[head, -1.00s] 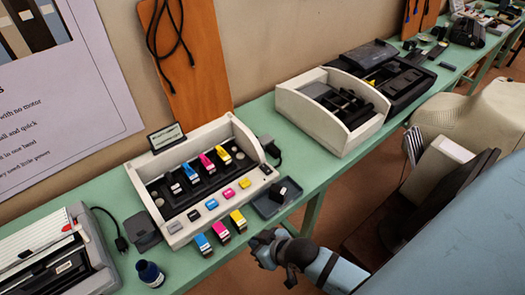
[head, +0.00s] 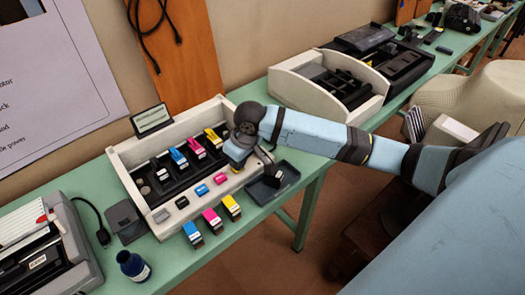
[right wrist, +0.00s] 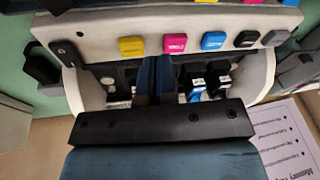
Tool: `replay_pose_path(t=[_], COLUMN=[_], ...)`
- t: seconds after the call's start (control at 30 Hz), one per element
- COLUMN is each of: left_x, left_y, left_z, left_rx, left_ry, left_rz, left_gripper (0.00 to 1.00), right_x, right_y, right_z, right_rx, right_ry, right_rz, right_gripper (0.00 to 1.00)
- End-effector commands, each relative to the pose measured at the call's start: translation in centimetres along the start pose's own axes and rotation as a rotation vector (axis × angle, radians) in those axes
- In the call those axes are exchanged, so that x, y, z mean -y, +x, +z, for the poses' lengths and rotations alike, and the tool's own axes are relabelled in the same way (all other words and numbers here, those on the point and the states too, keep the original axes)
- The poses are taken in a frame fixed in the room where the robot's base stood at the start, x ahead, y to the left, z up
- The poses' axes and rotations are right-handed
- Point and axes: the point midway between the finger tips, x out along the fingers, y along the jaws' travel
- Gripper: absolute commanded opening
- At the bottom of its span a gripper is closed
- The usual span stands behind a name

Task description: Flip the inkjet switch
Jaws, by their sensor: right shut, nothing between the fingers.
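The inkjet (head: 172,217) is an open white printer on the green table, with a dark bay of coloured cartridges and a row of coloured buttons on its front panel. A small dark switch (right wrist: 62,52) sits at the left end of that panel in the right wrist view, beside the yellow button (right wrist: 132,47). In the head view my arm hides or crowds that end. My right gripper (head: 236,158) is over the right part of the inkjet. Its fingers (right wrist: 155,75) are shut and empty, over the bay near the yellow and magenta buttons, apart from the switch. My left gripper is out of view.
Loose cartridges (head: 211,220) stand in front of the inkjet, and a dark tray (head: 285,192) lies to its right. A display sign (head: 152,118) stands behind it. An ink bottle (head: 133,266) and another printer (head: 45,250) are left; a white-sided machine (head: 300,92) is right.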

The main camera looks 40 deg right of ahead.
Motion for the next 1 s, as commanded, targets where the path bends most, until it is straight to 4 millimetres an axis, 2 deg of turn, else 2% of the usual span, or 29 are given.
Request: replay_pose_path(t=[0.03,0.2,0.4,0.6,1.0], left_x=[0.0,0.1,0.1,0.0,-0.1], left_y=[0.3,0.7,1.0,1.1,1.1], left_z=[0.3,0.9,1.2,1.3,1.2], left_rx=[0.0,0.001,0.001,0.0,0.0], left_ry=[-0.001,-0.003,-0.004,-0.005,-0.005], left_rz=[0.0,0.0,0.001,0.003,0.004], left_gripper=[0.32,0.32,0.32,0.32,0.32], right_x=[-1.6,-6.0,-9.6,-10.8,-10.8], right_y=[-0.9,-4.6,-8.3,-9.7,-9.5], right_z=[-0.7,-1.9,-2.5,-2.5,-2.4], right_rx=[0.02,0.109,0.177,0.203,0.205], right_ry=[0.016,0.103,0.193,0.231,0.232], right_rz=[0.026,0.092,0.143,0.157,0.157], right_gripper=[0.0,0.0,0.0,0.0,0.0])
